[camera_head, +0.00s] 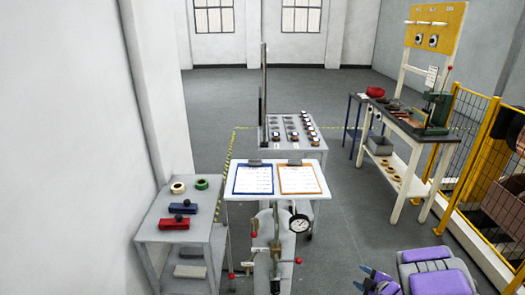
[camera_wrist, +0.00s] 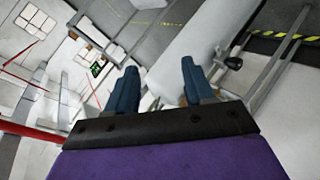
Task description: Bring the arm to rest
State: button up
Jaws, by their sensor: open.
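My gripper (camera_head: 372,277) shows at the bottom right of the head view, low over the grey floor beside my purple arm. In the wrist view my gripper (camera_wrist: 158,85) has its two blue fingers spread apart, with nothing between them. Behind the fingers the wrist view is tilted and shows a light grey rounded surface, wall and floor. No object is held. The rest of my arm is only partly in view.
A stand with two clipboards (camera_head: 254,179) and a dial gauge (camera_head: 299,224) is ahead. A grey side table (camera_head: 168,209) stands left, a workbench (camera_head: 405,128) right. A yellow fence (camera_head: 478,150) borders the right. Floor between stand and workbench (camera_head: 347,205) is clear.

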jog(key=d+r+m+g+h, duration=0.25)
jog(key=d+r+h, duration=0.25)
jog(key=d+r, duration=0.25)
jog(key=s+a+r+m+g+h, duration=0.1)
jog(key=s+r+m+g+h, duration=0.1)
jog(key=s+r+m, duration=0.4)
jog(key=s+a+r+m+g+h, duration=0.15)
jog(key=s+r, duration=0.25)
jog(key=r, duration=0.5)
jog(key=s+a+r+m+g+y, duration=0.2)
jog(key=s+a+r+g, duration=0.1)
jog(key=s+a, duration=1)
jog(key=s+a+r+m+g+y, duration=0.2)
jog(key=s+a+r+g+y, duration=0.1)
jog(key=s+a, duration=1.1)
jog(key=s+g, duration=0.1)
jog(key=s, duration=0.4)
jog(key=shift+m, duration=0.3)
jog(key=shift+a, duration=0.1)
jog(key=shift+c, duration=0.3)
